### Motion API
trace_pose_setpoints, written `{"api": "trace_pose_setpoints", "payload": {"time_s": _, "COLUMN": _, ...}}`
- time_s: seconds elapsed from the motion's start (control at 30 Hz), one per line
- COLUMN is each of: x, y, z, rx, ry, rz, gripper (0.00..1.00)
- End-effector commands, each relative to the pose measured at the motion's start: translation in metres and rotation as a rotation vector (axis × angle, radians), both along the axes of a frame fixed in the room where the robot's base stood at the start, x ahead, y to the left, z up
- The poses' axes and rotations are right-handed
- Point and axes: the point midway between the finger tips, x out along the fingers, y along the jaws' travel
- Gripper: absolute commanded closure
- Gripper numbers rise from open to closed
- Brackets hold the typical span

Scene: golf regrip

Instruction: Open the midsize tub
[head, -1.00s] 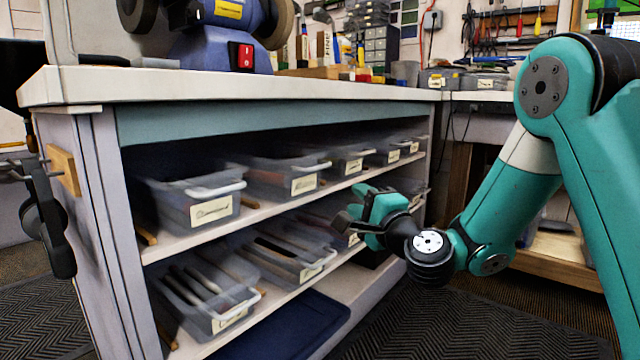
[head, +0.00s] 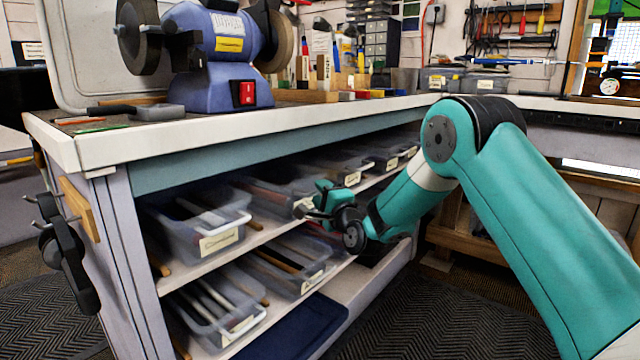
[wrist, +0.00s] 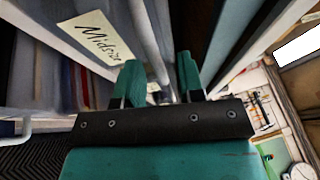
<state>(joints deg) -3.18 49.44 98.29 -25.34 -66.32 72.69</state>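The midsize tub is a translucent grey bin with a pale label reading "Midsize" (wrist: 95,38) in the wrist view. In the head view it seems to be the second tub (head: 275,188) on the upper shelf, with its front partly hidden by my gripper. My gripper (head: 312,200) is at that tub's front. In the wrist view my gripper (wrist: 160,75) has its two teal fingers apart. A pale grey bar, seemingly the tub's rim or handle, shows between them; I cannot tell whether they touch it.
The upper shelf (head: 258,235) holds a row of labelled tubs, including a front-left one (head: 195,228). More tubs (head: 215,305) sit on the shelf below. The white bench top (head: 230,128) with a blue grinder (head: 215,60) overhangs the shelves. The floor at the right front is clear.

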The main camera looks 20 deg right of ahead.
Motion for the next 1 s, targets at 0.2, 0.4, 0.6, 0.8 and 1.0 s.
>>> {"api": "trace_pose_setpoints", "payload": {"time_s": 0.2, "x": 0.014, "y": 0.003, "z": 0.001, "rx": 0.001, "ry": 0.002, "rz": -0.002, "gripper": 0.65}}
{"api": "trace_pose_setpoints", "payload": {"time_s": 0.4, "x": 0.015, "y": 0.003, "z": 0.002, "rx": 0.001, "ry": 0.003, "rz": -0.003, "gripper": 0.65}}
{"api": "trace_pose_setpoints", "payload": {"time_s": 0.6, "x": 0.015, "y": 0.003, "z": 0.002, "rx": 0.001, "ry": 0.003, "rz": -0.003, "gripper": 0.97}}
{"api": "trace_pose_setpoints", "payload": {"time_s": 0.8, "x": 0.014, "y": 0.003, "z": 0.002, "rx": 0.001, "ry": 0.003, "rz": -0.003, "gripper": 1.0}}
{"api": "trace_pose_setpoints", "payload": {"time_s": 1.0, "x": 0.007, "y": 0.012, "z": 0.001, "rx": 0.002, "ry": 0.002, "rz": 0.014, "gripper": 1.0}}
